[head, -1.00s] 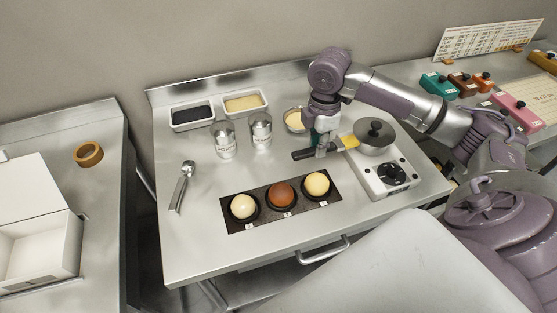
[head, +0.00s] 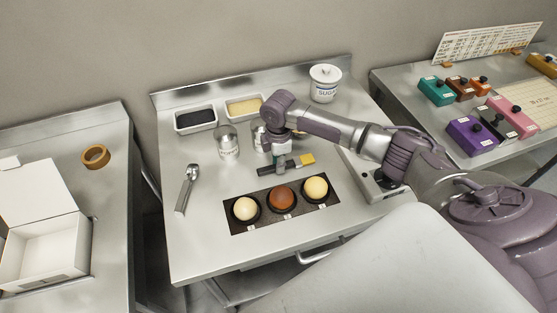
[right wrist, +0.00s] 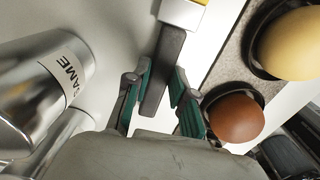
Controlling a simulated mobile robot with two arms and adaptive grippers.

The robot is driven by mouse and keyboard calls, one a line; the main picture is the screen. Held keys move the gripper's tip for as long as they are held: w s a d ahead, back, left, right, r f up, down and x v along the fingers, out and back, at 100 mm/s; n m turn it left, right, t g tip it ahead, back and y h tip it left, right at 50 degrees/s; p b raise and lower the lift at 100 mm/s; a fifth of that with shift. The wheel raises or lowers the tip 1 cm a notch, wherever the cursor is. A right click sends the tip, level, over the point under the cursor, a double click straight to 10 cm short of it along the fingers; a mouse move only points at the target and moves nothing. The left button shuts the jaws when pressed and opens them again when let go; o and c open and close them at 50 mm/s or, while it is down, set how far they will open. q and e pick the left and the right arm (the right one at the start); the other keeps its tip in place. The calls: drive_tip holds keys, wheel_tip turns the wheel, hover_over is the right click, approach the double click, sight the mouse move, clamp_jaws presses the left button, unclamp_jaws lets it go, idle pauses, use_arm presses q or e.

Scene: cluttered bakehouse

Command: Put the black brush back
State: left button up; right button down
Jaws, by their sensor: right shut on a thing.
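The black brush (head: 293,164) has a dark handle and yellow bristles that point right in the head view. My right gripper (head: 278,162) is shut on its handle, behind the display board (head: 262,222). In the right wrist view, the dark handle (right wrist: 166,68) runs between the green finger pads (right wrist: 158,98), with the metal ferrule (right wrist: 181,12) beyond them. I cannot tell how high the brush is above the table. My left gripper is not in view.
Three round pastries, one brown (head: 281,197), sit on the board. A metal tin (head: 228,146) stands left of the gripper; another is partly hidden by it. A scoop (head: 188,186) lies at left. Two trays (head: 195,119) and a sugar jar (head: 325,83) stand at the back.

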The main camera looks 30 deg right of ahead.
drive_tip(key=c, duration=1)
unclamp_jaws()
drive_tip(key=shift+f, duration=0.1)
wheel_tip(320, 180, up, 12)
drive_tip(key=b, duration=0.3)
